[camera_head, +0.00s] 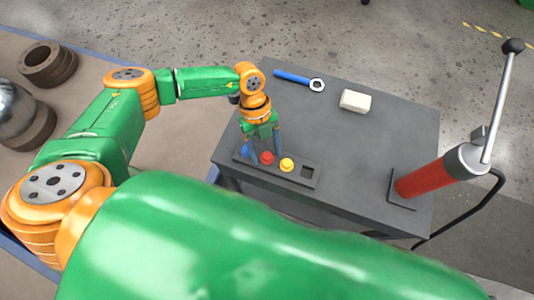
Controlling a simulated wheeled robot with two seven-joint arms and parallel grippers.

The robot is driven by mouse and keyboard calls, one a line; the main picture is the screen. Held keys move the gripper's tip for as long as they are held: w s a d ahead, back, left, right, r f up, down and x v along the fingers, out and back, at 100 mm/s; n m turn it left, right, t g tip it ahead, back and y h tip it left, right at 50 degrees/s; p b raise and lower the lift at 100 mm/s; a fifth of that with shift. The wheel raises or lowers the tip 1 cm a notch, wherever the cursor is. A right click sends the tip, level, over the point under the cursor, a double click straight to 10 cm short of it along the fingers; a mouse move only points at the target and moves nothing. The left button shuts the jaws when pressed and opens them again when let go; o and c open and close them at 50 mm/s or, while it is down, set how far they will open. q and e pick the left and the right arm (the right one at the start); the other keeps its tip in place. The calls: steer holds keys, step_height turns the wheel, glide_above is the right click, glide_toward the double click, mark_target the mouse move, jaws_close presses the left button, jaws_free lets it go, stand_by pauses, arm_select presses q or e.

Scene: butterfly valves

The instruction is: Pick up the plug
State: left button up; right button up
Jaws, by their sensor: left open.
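A dark tray (308,181) lies along the near left part of the grey table. It holds a red plug (267,158), a yellow plug (287,164) and something blue (245,151) at its left end, partly hidden by the gripper. My left gripper (264,149) points down over the left part of the tray. It is open, with its fingers close around or just above the red plug; whether they touch it I cannot tell. My right gripper is out of view.
A red cylinder with a lever (430,178) stands at the right. Brown rings (47,64) lie on the left bench. The table's middle is clear.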

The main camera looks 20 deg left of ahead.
arm_select(q)
jaws_close()
